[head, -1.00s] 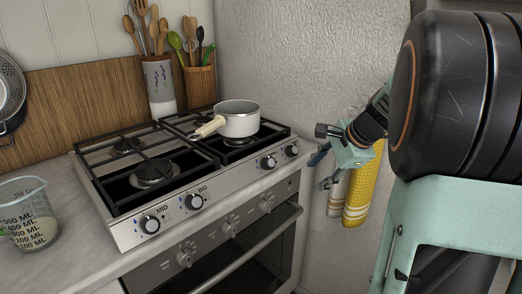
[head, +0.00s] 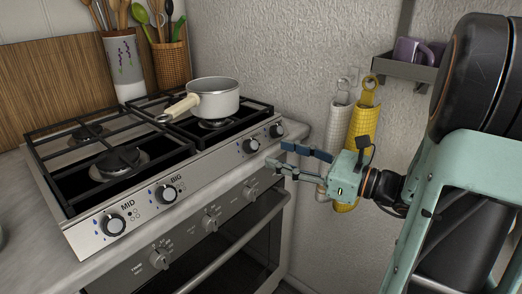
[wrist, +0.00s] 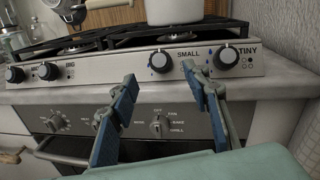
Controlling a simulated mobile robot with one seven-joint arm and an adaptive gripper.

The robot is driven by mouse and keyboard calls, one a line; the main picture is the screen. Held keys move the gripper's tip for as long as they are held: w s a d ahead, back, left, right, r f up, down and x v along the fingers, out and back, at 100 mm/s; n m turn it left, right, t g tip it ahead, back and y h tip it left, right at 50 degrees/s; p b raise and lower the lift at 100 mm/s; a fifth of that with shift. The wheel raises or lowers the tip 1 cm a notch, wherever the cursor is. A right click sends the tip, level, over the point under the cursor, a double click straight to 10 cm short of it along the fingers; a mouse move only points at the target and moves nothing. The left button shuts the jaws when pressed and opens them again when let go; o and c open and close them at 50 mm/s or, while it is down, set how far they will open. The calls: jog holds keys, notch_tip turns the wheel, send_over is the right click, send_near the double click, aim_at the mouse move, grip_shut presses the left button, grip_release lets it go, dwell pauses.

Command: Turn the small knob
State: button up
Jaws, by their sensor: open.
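The small knob (head: 250,145) is a round black knob with a silver face on the stove's front panel, the third from the left. In the wrist view the knob (wrist: 160,62) has the label "SMALL" just to its right. My gripper (head: 279,155) is open and empty, its fingers pointing left toward the panel. In the head view the fingertips are just right of and below the knob, apart from it. In the wrist view my gripper (wrist: 160,74) has one finger on each side of the knob in the picture, with the knob beyond the tips.
The tiny knob (head: 276,130) is close on the right. The big knob (head: 166,194) and mid knob (head: 113,224) are to the left. A white saucepan (head: 212,98) stands on the hob. Oven knobs (head: 210,219) and the oven handle (head: 240,246) lie below. Yellow oven mitt (head: 362,125) hangs behind my gripper.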

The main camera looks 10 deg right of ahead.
aim_at(256, 146)
jog(key=b+x, duration=0.1)
jog(key=x, duration=0.5)
jog(key=shift+w+a, duration=0.2)
jog(key=shift+w, duration=0.05)
jog(key=c, duration=1.2)
jog(key=shift+o, duration=0.2)
